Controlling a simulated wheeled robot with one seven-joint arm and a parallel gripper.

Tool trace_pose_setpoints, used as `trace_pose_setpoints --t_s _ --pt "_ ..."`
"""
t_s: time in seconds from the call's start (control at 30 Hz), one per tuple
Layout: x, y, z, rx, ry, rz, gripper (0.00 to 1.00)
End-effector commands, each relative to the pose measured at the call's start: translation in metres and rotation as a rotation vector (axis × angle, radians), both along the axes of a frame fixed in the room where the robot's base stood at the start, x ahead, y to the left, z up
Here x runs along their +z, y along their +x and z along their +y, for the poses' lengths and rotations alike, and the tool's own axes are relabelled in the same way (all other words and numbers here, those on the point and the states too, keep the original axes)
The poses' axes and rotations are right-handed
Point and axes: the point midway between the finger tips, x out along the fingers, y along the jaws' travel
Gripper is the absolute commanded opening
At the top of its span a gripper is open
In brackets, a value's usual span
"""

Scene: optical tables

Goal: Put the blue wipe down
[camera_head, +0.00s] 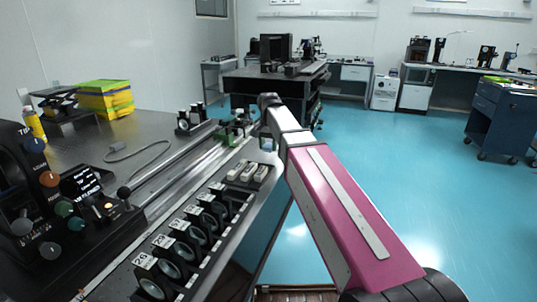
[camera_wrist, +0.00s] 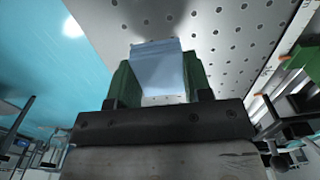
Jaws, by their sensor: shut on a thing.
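The blue wipe (camera_wrist: 158,70) is a pale blue folded sheet in the wrist view. My gripper (camera_wrist: 160,82) is shut on it, with a green finger on each side. The wipe sticks out past the fingertips, over a light perforated table top (camera_wrist: 225,45). I cannot tell whether the wipe touches that surface. In the head view, a small pale blue patch shows beside my arm at the table's edge; I cannot tell if it is the wipe. My fingers are not clear there.
A row of numbered black optic mounts (camera_head: 183,240) and a small tray of pale blocks (camera_head: 248,173) stand along the table's right edge. A black control box (camera_head: 70,205) with knobs is at left. Yellow-green boxes (camera_head: 105,98) stand behind. Blue floor (camera_head: 400,170) is open at right.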

Motion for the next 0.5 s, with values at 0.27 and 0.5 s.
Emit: trace_pose_setpoints --t_s 0.27,0.5 --pt "-0.033 -0.001 0.000 0.000 0.000 0.002 0.16" --pt "-0.037 -0.001 0.000 0.000 0.000 0.001 0.16"
